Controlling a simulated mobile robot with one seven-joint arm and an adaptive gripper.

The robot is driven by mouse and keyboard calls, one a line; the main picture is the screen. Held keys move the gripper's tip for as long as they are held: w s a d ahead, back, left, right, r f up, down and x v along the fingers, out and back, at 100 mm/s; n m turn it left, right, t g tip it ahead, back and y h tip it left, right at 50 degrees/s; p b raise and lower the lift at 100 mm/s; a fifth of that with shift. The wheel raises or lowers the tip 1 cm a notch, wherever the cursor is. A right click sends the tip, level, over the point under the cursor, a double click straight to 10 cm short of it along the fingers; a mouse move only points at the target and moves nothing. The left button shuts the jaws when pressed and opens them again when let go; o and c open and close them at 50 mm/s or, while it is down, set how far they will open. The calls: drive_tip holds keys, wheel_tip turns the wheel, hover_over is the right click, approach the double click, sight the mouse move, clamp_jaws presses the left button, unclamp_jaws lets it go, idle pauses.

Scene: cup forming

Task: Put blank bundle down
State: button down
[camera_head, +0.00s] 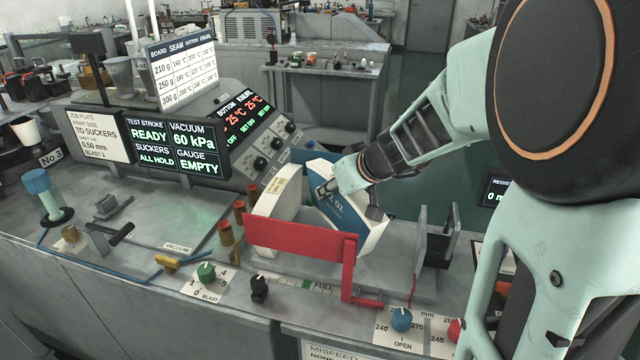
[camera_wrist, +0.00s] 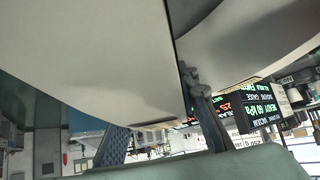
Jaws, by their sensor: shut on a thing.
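The blank bundle (camera_head: 343,221), with a blue printed face reading "OZ" and white edges, stands tilted in the feeder bay behind a red bar (camera_head: 300,238). My gripper (camera_head: 327,188) is shut on its upper part, reaching in from the right. A second white stack (camera_head: 275,207) with a small label stands just left of it, also behind the bar. In the wrist view the pale bundle surface (camera_wrist: 90,60) fills the top, close to the fingers (camera_wrist: 160,125). The bundle's lower edge is partly hidden by the bar, so I cannot tell if it touches the bay floor.
Left of the bay are several red-and-brass posts (camera_head: 226,233) and display screens (camera_head: 172,147). A metal bracket (camera_head: 441,240) stands to the right. Knobs, including a blue one (camera_head: 401,319), line the front panel. Bare metal deck lies between bundle and bracket.

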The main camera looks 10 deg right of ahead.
sight(333, 203)
drive_tip(key=shift+f+b, duration=0.6)
drive_tip(key=shift+f, duration=1.25)
drive_tip(key=c, duration=1.5)
unclamp_jaws()
